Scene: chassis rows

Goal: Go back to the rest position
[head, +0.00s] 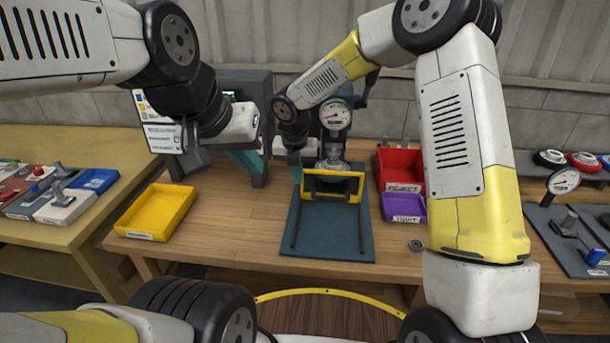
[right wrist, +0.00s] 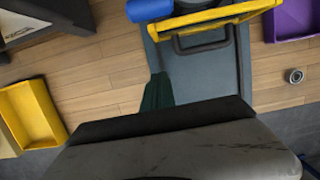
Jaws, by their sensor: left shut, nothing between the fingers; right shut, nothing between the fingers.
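My left gripper (head: 246,162) is shut and empty. It hangs over the back of the middle table, in front of a dark grey stand (head: 250,85). My right gripper (head: 296,174) is shut and empty, just to the right of the left one and near the upper left of the yellow-framed part (head: 333,175). In the right wrist view its dark green fingers (right wrist: 157,92) point over the table and the left edge of the blue-grey mat (right wrist: 212,70). My right arm reaches across from the right; its forearm passes high over the table.
A gauge (head: 334,114) stands behind the mat (head: 335,230). A yellow tray (head: 157,211) is left; red (head: 402,168) and purple (head: 404,208) bins are right. A small metal ring (head: 416,245) lies near the front edge. Side tables stand left (head: 100,210) and right.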

